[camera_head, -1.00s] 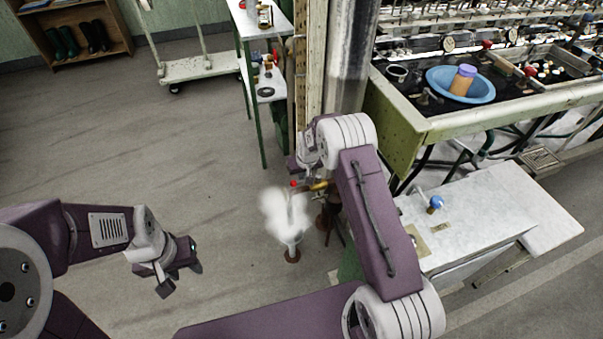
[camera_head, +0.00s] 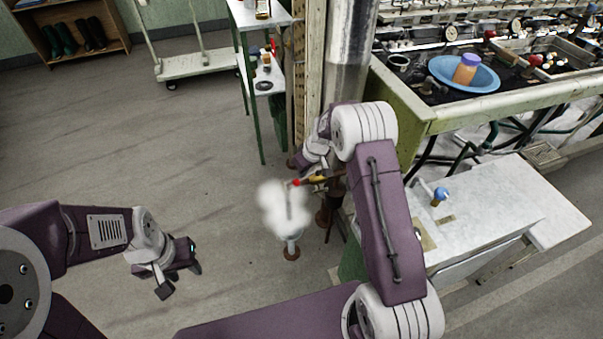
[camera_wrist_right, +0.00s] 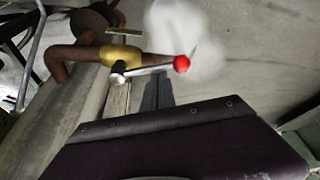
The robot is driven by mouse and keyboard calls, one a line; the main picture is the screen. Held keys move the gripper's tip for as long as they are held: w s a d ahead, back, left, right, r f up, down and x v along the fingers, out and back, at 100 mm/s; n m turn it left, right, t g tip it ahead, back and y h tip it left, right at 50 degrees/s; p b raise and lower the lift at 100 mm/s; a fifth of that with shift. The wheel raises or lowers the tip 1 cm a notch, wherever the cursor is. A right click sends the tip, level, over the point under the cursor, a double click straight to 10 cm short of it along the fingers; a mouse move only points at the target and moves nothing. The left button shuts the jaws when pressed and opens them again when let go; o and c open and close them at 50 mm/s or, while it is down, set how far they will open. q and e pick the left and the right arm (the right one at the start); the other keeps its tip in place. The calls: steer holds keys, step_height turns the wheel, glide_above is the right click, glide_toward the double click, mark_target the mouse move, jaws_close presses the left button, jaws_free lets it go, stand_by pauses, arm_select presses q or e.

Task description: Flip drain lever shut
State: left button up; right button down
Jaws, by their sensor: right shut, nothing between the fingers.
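The drain lever is a thin bar with a red knob (camera_head: 296,183) on a brass valve (camera_head: 317,179). In the right wrist view the red knob (camera_wrist_right: 182,64), brass valve (camera_wrist_right: 120,55) and rusty pipe (camera_wrist_right: 68,60) show close up; the lever lies roughly along the pipe. White steam (camera_head: 285,208) hangs beside the knob. My right gripper (camera_head: 312,160) is just above and behind the valve, partly hidden by its arm. Its jaws (camera_wrist_right: 152,92) are shut and empty, with no clear contact with the lever. My left gripper (camera_head: 180,282) is open and empty over the floor at left.
A small floor drain pipe (camera_head: 291,249) stands under the steam. A post (camera_head: 348,60) and the green basin bench (camera_head: 440,115) stand close to the right arm. A pale-topped stand (camera_head: 490,205) is at right.

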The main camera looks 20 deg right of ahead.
steer(key=n+b, duration=0.1)
steer(key=s+n+b, duration=0.1)
steer(key=b, duration=0.1)
steer(key=shift+s+d+f+n+y, duration=0.2)
steer(key=shift+d+f+n+y, duration=0.1)
steer(key=shift+n+y, duration=0.1)
arm_select(q)
step_height(320, 180, down, 4)
steer(key=shift+r+p, duration=0.2)
steer(key=shift+p, duration=0.15)
arm_select(e)
steer(key=s+d+n+g, duration=0.1)
steer(key=n, duration=0.2)
steer(key=s+d+n+g+y, duration=0.1)
steer(key=d+n, duration=0.1)
steer(key=n, duration=0.1)
steer(key=s+d+n+g, duration=0.1)
steer(key=n, duration=0.2)
steer(key=shift+s+d+r+n+y, duration=0.15)
steer(key=shift+d+r+n+y, duration=0.15)
steer(key=shift+n, duration=0.1)
arm_select(q)
steer(key=r+p, duration=0.2)
steer(key=s+r+p, duration=0.1)
steer(key=shift+s+d+r+p, duration=0.1)
steer(key=shift+r+p, duration=0.25)
arm_select(e)
step_height(320, 180, up, 10)
steer(key=shift+a, duration=0.15)
